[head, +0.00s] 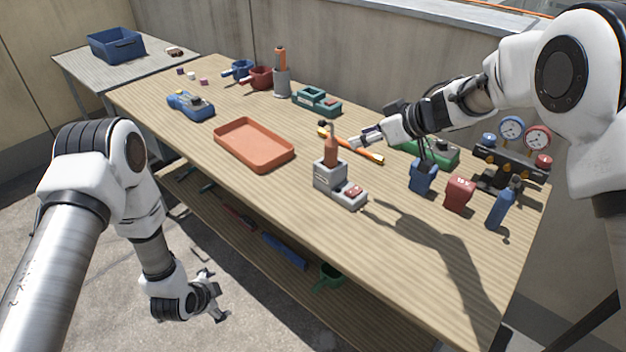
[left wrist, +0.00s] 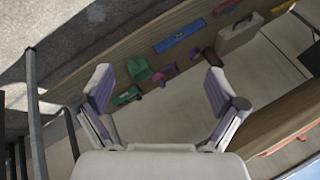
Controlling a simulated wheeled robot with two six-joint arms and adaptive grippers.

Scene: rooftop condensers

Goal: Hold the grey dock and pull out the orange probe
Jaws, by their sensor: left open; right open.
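The grey dock (head: 328,177) stands on the wooden workbench near its front edge, with a low grey part with a red top beside it on the right. The orange probe (head: 331,152) stands upright in the top of the dock; its lower end is hidden inside. My right gripper (head: 358,139) is open, to the right of and beyond the probe, apart from it in the picture. My left gripper (head: 217,299) is open and empty, off the front of the bench and below its top. It also shows open in the left wrist view (left wrist: 161,82).
An orange tray (head: 222,150) lies left of the dock. An orange and black tool (head: 366,153) lies behind it. Blue (head: 422,177) and red (head: 459,194) blocks, a blue bottle (head: 499,209) and a gauge manifold (head: 510,172) stand right. The front right benchtop is clear.

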